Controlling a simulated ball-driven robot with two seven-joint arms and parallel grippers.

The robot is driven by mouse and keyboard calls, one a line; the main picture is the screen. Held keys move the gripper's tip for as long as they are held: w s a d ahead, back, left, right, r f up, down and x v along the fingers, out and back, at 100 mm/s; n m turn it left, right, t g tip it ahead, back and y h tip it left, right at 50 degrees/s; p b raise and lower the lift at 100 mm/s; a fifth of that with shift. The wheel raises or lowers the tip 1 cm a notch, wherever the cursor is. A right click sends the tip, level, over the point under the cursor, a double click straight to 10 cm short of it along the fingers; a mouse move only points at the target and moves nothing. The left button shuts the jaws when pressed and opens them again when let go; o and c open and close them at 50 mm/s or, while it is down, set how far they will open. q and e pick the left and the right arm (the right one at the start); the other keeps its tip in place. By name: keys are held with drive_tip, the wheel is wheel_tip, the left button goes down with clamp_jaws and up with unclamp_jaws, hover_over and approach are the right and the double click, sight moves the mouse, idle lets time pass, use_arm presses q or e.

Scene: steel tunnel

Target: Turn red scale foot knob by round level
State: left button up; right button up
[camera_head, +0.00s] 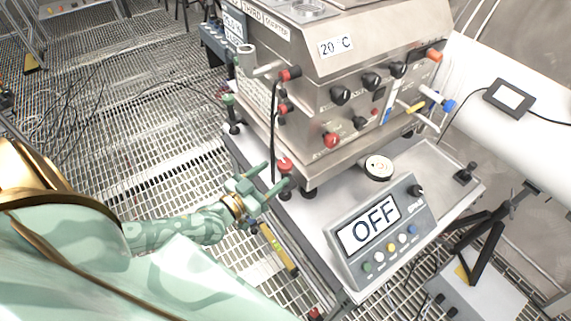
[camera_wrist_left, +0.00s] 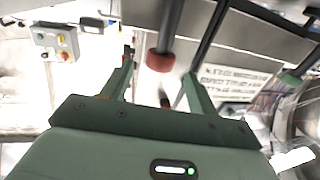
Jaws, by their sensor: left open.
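The red scale foot knob (camera_head: 285,164) stands at the left edge of the steel scale plate, below the machine's corner. It also shows in the left wrist view (camera_wrist_left: 159,61), ahead between the fingers. My left gripper (camera_head: 270,179) is open, with its green fingers beside the knob. In the left wrist view the fingers (camera_wrist_left: 158,72) spread to either side of it; I cannot tell whether they touch. A round level (camera_head: 378,166) with a white face sits on the plate, right of the knob. My right gripper is not in view.
A display box (camera_head: 370,232) reading OFF stands on the plate's front part. The steel machine (camera_head: 345,85) with several knobs rises behind. A black cable (camera_head: 273,135) hangs close to the red knob. A yellow bar (camera_head: 278,250) lies below my gripper. Grating floor is left.

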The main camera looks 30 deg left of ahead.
sight(284, 171)
use_arm(q)
drive_tip(key=w, duration=0.5)
drive_tip(key=shift+d+b, duration=0.3)
drive_tip(key=shift+d, duration=0.1)
drive_tip(key=shift+w+d, duration=0.15)
drive_tip(key=shift+w, duration=0.25)
drive_tip(key=c, duration=1)
drive_tip(key=n+y+p, duration=0.2)
drive_tip(key=p, duration=0.1)
drive_tip(key=y+p, duration=0.1)
drive_tip(key=y, duration=0.1)
drive_tip(key=shift+r+n+p, duration=0.25)
drive_tip(key=shift+n+p, duration=0.15)
drive_tip(key=shift+d+n+y+p, duration=0.1)
drive_tip(key=shift+n+y+p, duration=0.3)
drive_tip(key=shift+y, duration=0.2)
drive_tip(key=n+y+p, duration=0.1)
drive_tip(key=n+y, duration=0.1)
drive_tip(key=y, duration=0.1)
drive_tip(key=shift+f, duration=0.2)
drive_tip(key=shift+f+n+g+y, duration=0.1)
drive_tip(key=shift+n+g+y, duration=0.7)
drive_tip(key=shift+y, duration=0.7)
